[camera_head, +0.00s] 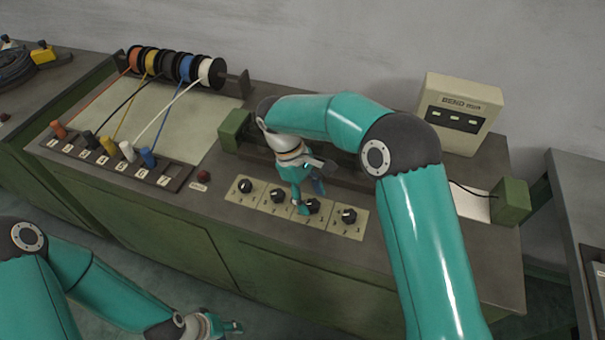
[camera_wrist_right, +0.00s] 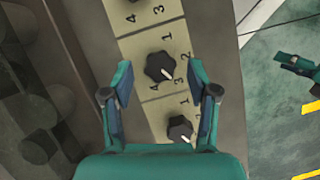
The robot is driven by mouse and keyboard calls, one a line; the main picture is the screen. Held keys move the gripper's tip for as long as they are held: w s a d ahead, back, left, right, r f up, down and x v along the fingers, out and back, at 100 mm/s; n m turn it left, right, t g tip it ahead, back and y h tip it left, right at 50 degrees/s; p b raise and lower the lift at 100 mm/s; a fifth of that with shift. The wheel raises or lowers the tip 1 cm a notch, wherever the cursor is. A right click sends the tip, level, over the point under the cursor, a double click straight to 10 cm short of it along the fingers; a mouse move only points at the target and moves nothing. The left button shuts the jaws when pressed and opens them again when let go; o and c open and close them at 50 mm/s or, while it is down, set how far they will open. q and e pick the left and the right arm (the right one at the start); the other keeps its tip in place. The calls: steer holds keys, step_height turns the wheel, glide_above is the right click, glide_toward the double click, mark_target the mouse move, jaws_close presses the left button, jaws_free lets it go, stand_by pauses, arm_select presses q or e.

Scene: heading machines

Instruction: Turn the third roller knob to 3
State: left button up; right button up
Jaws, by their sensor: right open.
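The third roller knob (camera_head: 312,206) is a black lobed knob on a beige plate in the row on the bench top. In the wrist view the knob (camera_wrist_right: 159,66) lies between and just beyond the spread fingers of my right gripper (camera_wrist_right: 162,78); I cannot tell contact. Its white mark points lower right, toward the 3. In the head view my right gripper (camera_head: 308,200) points down over this knob and partly hides its plate. My left gripper (camera_head: 224,326) is low at the bottom edge, away from the bench; its jaws are too small to read.
Neighbouring knobs stand close on both sides: the second (camera_head: 278,195) and the fourth (camera_head: 348,215). A red button (camera_head: 204,176) is left of the row.

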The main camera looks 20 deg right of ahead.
steer(key=v, duration=1)
steer(key=shift+r, duration=0.2)
steer(key=shift+d+f, duration=0.1)
